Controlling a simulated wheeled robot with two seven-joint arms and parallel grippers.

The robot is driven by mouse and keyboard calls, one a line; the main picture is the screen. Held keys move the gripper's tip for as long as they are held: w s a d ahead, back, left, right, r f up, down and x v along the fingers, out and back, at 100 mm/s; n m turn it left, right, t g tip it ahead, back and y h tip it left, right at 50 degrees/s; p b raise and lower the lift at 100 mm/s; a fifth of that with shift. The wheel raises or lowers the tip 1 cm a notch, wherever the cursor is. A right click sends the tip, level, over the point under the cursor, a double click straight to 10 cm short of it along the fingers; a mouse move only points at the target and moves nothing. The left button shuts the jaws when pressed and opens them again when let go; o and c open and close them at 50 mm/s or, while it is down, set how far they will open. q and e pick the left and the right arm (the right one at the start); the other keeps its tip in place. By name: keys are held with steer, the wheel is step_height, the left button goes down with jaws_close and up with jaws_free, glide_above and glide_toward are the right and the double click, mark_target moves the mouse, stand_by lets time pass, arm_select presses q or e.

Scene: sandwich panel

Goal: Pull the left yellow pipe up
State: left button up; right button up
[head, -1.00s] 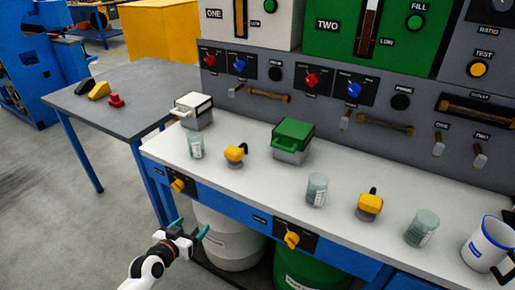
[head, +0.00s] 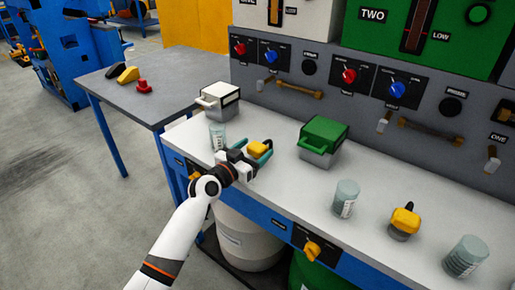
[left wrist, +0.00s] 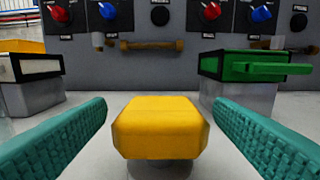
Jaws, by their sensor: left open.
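The left yellow pipe (head: 257,147) stands on the white bench, partly hidden by my gripper in the head view. In the left wrist view its yellow block-shaped top (left wrist: 160,127) is centred between my fingers, with a grey base just showing below. My left gripper (head: 253,154) is open, with a teal finger on each side of the yellow top. In the left wrist view a gap shows between the top and each finger of the left gripper (left wrist: 160,140). A second yellow pipe (head: 405,221) stands farther right on the bench. My right gripper is not in view.
A clear jar (head: 217,136) stands just left of my gripper. A white-lidded box (head: 218,100) is behind it, and a green-lidded box (head: 322,136) is to the right. More jars (head: 345,198) stand to the right. The control panel (head: 300,103) rises at the back.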

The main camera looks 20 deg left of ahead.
arm_select(q)
steer(key=shift+x, duration=0.85)
steer(key=shift+w, duration=0.1)
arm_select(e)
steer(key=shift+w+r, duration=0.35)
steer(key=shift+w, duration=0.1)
arm_select(q)
steer(key=shift+c, duration=0.2)
